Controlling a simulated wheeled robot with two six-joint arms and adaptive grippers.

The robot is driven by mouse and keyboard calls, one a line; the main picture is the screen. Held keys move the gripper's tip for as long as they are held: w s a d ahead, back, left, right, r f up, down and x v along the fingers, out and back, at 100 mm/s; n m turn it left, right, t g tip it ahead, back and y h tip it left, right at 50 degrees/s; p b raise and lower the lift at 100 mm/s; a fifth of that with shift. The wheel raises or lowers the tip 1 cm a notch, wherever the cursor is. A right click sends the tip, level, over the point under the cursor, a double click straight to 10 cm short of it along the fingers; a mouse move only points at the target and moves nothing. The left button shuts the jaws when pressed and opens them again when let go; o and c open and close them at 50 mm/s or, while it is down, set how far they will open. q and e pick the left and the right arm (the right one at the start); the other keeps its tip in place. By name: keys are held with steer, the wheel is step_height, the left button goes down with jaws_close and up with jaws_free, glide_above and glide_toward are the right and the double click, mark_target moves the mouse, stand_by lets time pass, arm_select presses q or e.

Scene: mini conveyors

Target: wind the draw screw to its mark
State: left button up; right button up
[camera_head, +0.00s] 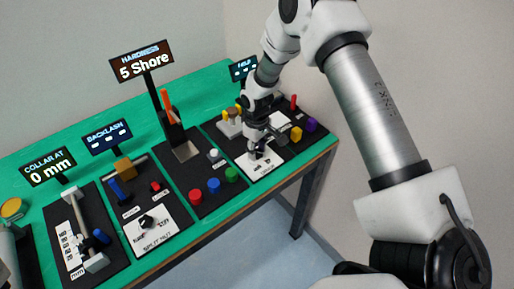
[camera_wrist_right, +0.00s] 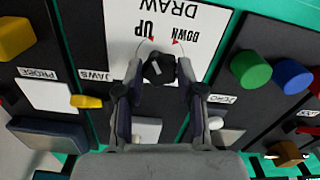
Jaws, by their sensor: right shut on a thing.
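The draw knob (camera_wrist_right: 160,68) is small, black and round. It stands on a white plate (camera_wrist_right: 205,18) lettered DRAW, UP and DOWN, with two small red arrow marks beside it. My right gripper (camera_wrist_right: 158,78) is shut on this knob, one finger on each side. In the head view my right gripper (camera_head: 257,150) reaches down onto the white plate (camera_head: 263,168) near the right end of the bench, and the knob is mostly hidden there.
A green bench (camera_head: 215,90) carries several black panels with buttons. Signs read COLLAR AT 0 mm (camera_head: 48,166), BACKLASH with dashes (camera_head: 109,137) and HARDNESS 5 Shore (camera_head: 141,61). Green (camera_wrist_right: 250,70) and blue (camera_wrist_right: 292,77) buttons stand near the knob. A yellow block (camera_head: 296,134) stands close by.

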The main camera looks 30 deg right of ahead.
mark_target(257, 152)
steer(key=o, duration=1.2)
steer(key=shift+c, duration=0.2)
step_height(257, 152, up, 12)
